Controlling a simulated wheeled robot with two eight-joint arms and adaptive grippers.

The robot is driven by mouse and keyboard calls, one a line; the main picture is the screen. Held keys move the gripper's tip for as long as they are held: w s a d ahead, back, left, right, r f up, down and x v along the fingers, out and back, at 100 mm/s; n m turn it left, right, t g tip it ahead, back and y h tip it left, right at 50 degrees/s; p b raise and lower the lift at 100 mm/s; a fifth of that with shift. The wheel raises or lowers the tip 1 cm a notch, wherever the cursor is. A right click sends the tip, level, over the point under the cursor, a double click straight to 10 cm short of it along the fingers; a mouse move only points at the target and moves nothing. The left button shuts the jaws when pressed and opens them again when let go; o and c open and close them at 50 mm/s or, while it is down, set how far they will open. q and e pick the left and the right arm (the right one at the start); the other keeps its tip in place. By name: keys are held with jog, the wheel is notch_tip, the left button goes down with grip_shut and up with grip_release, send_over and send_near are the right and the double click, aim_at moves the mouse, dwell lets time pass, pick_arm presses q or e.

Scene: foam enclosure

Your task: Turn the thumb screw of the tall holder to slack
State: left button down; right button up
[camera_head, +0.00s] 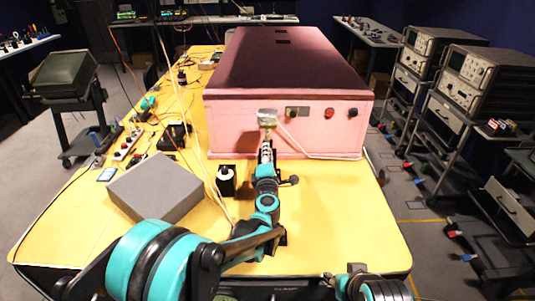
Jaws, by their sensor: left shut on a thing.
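My left arm reaches in from the lower left to the front of the pink foam enclosure (230,128). My left gripper (267,138) is at the enclosure's front wall, just below a small silver block (267,117). It is shut on a small part, taken as the thumb screw, which the fingers hide. The tall holder cannot be told apart clearly from the arm and the silver block. My right arm shows only at the bottom edge, and its gripper is out of view.
A grey box (156,187) lies on the yellow table (345,215) at left. Cables and tools clutter the table's left side. The table's right front is clear. Instrument carts (435,85) stand at right.

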pick_arm(q)
jog(key=shift+n, duration=0.6)
jog(key=c, duration=1.3)
grip_release()
jog(key=shift+s, duration=4)
